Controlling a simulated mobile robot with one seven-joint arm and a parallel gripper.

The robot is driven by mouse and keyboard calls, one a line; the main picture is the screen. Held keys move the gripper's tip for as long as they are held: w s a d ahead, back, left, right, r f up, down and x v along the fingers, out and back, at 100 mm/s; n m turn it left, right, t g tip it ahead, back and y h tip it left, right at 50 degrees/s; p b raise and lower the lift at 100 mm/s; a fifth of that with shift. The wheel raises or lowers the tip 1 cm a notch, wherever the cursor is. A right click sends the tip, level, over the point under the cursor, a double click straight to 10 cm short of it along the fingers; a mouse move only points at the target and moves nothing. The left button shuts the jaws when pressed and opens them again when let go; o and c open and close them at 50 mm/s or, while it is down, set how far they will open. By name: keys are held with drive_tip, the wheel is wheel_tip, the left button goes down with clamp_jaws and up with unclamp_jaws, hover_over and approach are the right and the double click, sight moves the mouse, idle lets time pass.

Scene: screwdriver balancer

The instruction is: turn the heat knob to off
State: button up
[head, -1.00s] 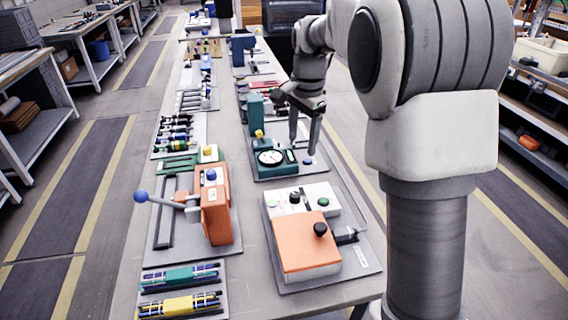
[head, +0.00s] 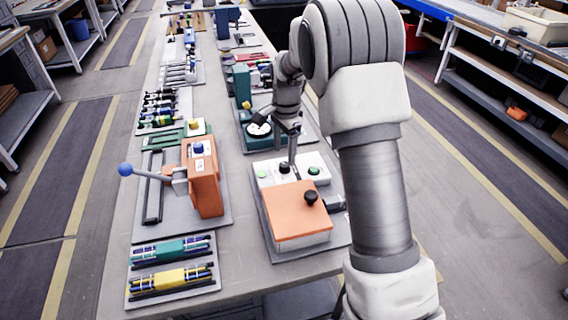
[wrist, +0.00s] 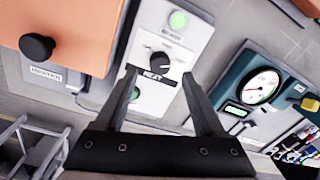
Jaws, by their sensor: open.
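The heat knob (wrist: 160,60) is a small black round knob with a white mark, on a white panel (wrist: 181,62) above a "HEAT" label. In the head view the knob (head: 284,168) sits on the white panel behind the orange lid, partly hidden by the fingers. My gripper (wrist: 158,72) is open and points down at the panel, with one finger on each side of the knob in the wrist view. In the head view my gripper (head: 291,165) is close above the knob. I cannot tell whether the fingers touch it.
Green buttons flank the knob, one (wrist: 178,20) labelled and one (wrist: 134,93) beside a finger. The orange lid (head: 295,214) has its own black knob (head: 311,196). A teal dial gauge (head: 258,130) stands behind. An orange lever press (head: 204,175) stands to the left.

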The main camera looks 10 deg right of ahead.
sight(284, 164)
drive_tip(key=shift+w+f, duration=0.1)
drive_tip(key=shift+f, duration=2.25)
clamp_jaws()
